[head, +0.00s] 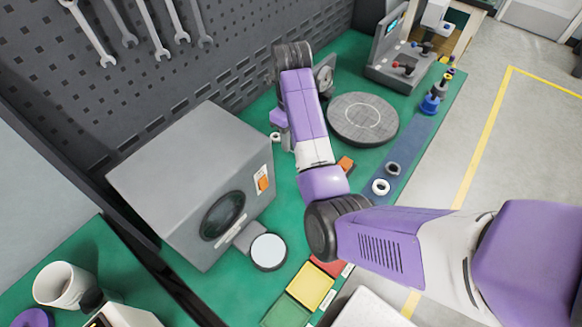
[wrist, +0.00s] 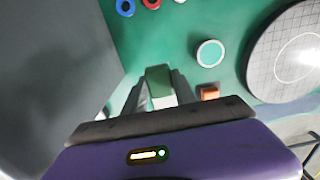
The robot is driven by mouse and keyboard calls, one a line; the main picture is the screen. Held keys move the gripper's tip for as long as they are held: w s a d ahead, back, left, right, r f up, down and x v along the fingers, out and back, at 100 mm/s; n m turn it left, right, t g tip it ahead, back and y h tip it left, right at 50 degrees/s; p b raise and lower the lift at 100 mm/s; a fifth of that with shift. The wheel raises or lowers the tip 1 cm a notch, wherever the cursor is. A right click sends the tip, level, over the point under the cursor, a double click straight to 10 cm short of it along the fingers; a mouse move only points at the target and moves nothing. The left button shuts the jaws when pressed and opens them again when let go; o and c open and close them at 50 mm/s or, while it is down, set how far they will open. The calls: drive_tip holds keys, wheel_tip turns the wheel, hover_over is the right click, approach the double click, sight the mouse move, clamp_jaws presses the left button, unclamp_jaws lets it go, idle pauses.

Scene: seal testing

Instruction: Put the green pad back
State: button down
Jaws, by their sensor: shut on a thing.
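My gripper (wrist: 159,84) is shut on a small block with a dull green face, the green pad (wrist: 159,76), which sits between the two fingers in the wrist view. Its lower part looks pale. In the head view my arm covers most of my gripper and the pad cannot be made out. A green square (head: 285,312) lies at the bottom edge of the head view, beside a yellow square (head: 311,286) and a partly hidden red one (head: 328,265).
A grey box machine (head: 165,175) stands left of my arm, with a white round plate (head: 268,251) before it. A grey disc (head: 362,119) lies to the right. A small orange block (wrist: 209,92) and a pale ring (wrist: 210,53) lie near my gripper.

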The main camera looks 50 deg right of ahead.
sight(291, 170)
wheel_tip(291, 170, down, 13)
drive_tip(key=shift+r, duration=0.15)
idle(0.4)
drive_tip(key=c, duration=1)
unclamp_jaws()
wheel_tip(291, 170, up, 11)
drive_tip(key=shift+f+b, duration=0.1)
drive_tip(key=shift+b, duration=0.2)
drive_tip(key=shift+r+p, duration=0.7)
drive_tip(key=shift+f, duration=0.1)
